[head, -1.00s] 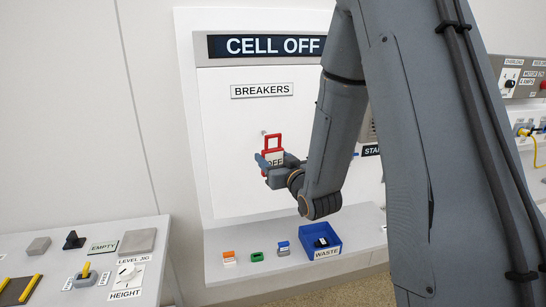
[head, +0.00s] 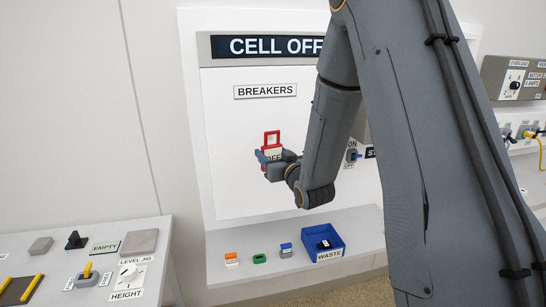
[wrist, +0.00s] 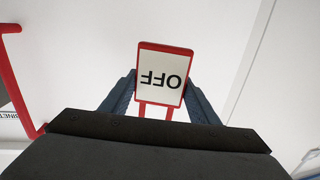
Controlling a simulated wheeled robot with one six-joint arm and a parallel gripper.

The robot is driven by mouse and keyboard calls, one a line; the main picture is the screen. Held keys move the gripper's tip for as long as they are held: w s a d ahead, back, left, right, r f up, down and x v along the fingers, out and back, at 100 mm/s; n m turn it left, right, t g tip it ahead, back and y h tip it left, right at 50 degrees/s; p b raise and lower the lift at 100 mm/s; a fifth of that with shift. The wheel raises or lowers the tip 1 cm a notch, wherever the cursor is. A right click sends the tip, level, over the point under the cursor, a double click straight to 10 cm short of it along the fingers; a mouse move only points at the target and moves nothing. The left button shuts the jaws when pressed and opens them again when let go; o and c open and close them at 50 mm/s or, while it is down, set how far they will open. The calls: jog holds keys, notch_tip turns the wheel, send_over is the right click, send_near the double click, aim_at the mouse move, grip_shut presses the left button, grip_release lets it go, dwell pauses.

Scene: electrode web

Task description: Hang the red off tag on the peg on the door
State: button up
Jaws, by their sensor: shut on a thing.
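The red off tag (head: 272,138) is a red open frame above a white plate marked OFF. My gripper (head: 271,161) is shut on the plate part and holds the tag upright in front of the white door (head: 235,180). In the wrist view the white OFF plate (wrist: 161,80) appears upside down between the two fingers of my gripper (wrist: 160,95), with red bars of the tag below it. The peg cannot be made out now; the tag may cover it. I cannot tell whether the tag touches the door or the peg.
The BREAKERS label (head: 265,91) is above the tag. A ledge below holds a blue WASTE bin (head: 323,243) and small coloured blocks, including a green one (head: 260,258). A bench (head: 60,230) stands at left. A red bar (wrist: 22,90) is left in the wrist view.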

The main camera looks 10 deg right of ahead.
jog(key=shift+w+f+b, duration=0.15)
jog(key=shift+w+b, duration=0.2)
jog(key=shift+w, duration=1.75)
jog(key=shift+w+f+b, duration=0.1)
jog(key=shift+w+b, duration=0.05)
jog(key=shift+b, duration=0.25)
jog(key=shift+b, duration=0.4)
jog(key=o, duration=1.3)
jog(key=shift+a, duration=0.1)
jog(key=shift+d+f, duration=0.1)
jog(key=shift+d, duration=0.1)
jog(key=shift+f, duration=0.1)
